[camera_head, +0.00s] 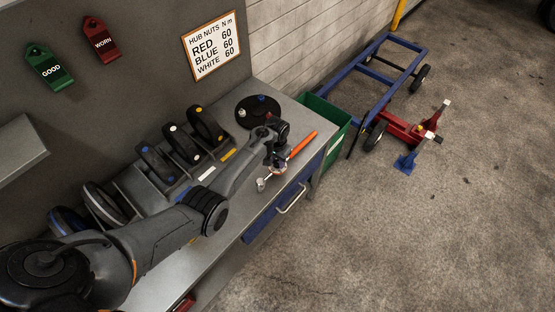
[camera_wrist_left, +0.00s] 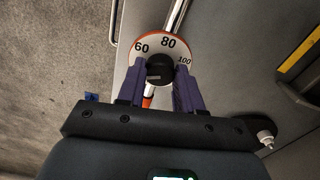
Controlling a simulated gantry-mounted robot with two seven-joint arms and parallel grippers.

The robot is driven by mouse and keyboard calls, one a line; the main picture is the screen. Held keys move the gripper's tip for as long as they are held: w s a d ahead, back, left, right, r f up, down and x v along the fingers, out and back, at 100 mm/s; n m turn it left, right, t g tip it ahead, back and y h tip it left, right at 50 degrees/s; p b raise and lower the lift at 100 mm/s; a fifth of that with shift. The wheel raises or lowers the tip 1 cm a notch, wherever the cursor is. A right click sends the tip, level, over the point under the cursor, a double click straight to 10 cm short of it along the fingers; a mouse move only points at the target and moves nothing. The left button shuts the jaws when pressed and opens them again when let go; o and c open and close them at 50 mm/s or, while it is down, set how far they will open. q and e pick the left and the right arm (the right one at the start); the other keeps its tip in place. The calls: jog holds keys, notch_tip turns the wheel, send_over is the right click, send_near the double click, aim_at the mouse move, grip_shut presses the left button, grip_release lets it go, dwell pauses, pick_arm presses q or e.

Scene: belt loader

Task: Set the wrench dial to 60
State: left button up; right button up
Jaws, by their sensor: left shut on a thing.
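The wrench lies along the front of the bench, with its orange handle (camera_head: 303,144) pointing to the back right and its metal head (camera_head: 262,184) toward the front. Its round white dial (camera_wrist_left: 168,43) shows in the left wrist view with 60 at left, 80 at top and 100 at right. My left gripper (camera_head: 274,167) is over the wrench; in the wrist view its purple fingers (camera_wrist_left: 160,72) are shut on the black dial knob (camera_wrist_left: 159,69). I cannot tell the exact setting. My right gripper is in neither view.
A sign (camera_head: 211,45) reads red 60, blue 60, white 60. Several wheels stand in a rack (camera_head: 165,185) behind my left arm. A black round plate (camera_head: 258,108) with small coloured nuts lies behind the wrench. A green bin (camera_head: 325,118) stands past the bench end.

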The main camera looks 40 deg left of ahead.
pick_arm(q)
jog(key=m+p, duration=0.1)
jog(key=m, duration=0.1)
jog(key=shift+a+r+m, duration=0.1)
jog(key=shift+m, duration=1.1)
jog(key=m, duration=0.2)
jog(key=shift+m+h, duration=0.3)
jog(key=shift+m+b, duration=0.3)
jog(key=shift+m, duration=1.2)
jog(key=o, duration=1)
jog(key=shift+o, duration=0.2)
